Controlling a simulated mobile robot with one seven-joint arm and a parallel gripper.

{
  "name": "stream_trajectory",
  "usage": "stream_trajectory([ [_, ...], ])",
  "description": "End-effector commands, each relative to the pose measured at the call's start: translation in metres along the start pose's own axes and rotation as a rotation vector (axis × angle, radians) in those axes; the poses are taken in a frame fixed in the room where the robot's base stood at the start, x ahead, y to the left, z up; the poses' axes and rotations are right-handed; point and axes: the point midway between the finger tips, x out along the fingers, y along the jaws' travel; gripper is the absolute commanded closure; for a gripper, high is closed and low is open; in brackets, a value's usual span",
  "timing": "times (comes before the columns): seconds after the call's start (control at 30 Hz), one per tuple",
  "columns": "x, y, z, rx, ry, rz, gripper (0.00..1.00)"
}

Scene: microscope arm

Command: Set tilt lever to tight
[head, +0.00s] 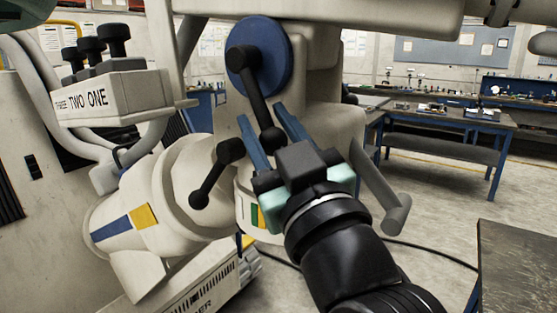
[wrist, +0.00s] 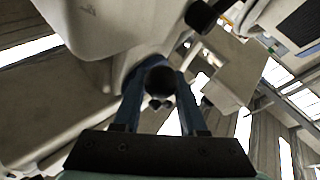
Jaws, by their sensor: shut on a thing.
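A black lever (head: 252,85) with a ball end (head: 270,140) is mounted on a round blue disc (head: 279,60) on the pale machine arm. It hangs down, slightly to the right. My gripper (head: 262,113) has its two blue fingers on either side of this lever's lower end and is shut on it. In the wrist view the black ball end (wrist: 160,81) sits between the fingers. A smaller black lever (head: 214,173) sits lower left, beside yellow and blue marks (head: 144,215). No label shows which lever is the tilt lever.
A box marked ONE and TWO (head: 120,97) with black knobs stands at the left. A pale handle (head: 390,205) sticks out to the right of my gripper. A dark table (head: 520,262) is at the lower right. Workbenches stand at the back, with open floor before them.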

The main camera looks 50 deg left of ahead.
Motion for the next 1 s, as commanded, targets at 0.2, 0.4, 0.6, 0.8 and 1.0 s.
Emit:
stream_trajectory([
  [0.2,0.004,-0.010,0.012,0.071,0.090,0.053,1.00],
  [0.4,0.008,-0.013,0.013,0.107,0.138,0.082,1.00],
  [0.6,0.010,-0.014,0.013,0.120,0.157,0.094,1.00],
  [0.8,0.011,-0.014,0.012,0.123,0.159,0.095,1.00],
  [1.0,0.011,-0.013,0.012,0.122,0.159,0.095,0.55],
])
